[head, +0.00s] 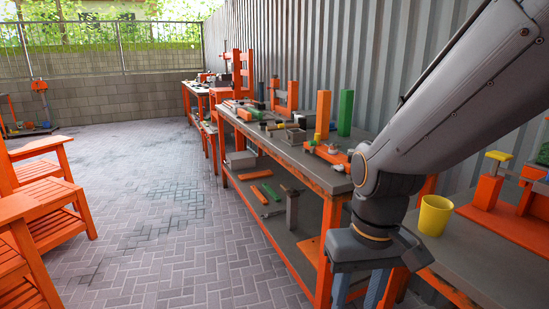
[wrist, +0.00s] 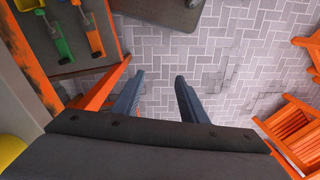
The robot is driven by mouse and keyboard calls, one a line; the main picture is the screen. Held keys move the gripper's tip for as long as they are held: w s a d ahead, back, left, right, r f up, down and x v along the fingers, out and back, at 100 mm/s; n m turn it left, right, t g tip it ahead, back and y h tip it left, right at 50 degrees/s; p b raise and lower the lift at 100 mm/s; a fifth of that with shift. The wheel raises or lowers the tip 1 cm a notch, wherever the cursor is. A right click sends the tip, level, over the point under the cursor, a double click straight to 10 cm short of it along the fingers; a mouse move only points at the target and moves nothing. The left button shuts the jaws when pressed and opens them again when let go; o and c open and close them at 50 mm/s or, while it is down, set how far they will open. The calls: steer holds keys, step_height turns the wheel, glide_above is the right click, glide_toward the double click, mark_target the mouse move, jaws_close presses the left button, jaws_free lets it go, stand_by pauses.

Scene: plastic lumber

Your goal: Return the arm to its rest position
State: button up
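My arm comes in from the upper right of the head view and bends down at the wrist. My gripper (head: 357,291) points down in front of the workbench edge, with its fingers cut off by the bottom of the picture. In the wrist view my gripper (wrist: 159,82) shows two blue-grey fingers apart with only paving between them. It is open and empty. No held object shows.
A long orange-legged workbench (head: 262,150) stands along the corrugated wall. A yellow cup (head: 435,214) stands right of my wrist on a nearer bench (head: 490,262). Orange chairs (head: 45,180) stand at left. Brick paving (head: 150,220) between is clear.

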steer(key=d+r+m+p, duration=0.1)
steer(key=d+r+p, duration=0.4)
steer(key=p, duration=0.4)
steer(key=shift+s+d, duration=0.15)
steer(key=shift+s, duration=0.15)
stand_by(0.5)
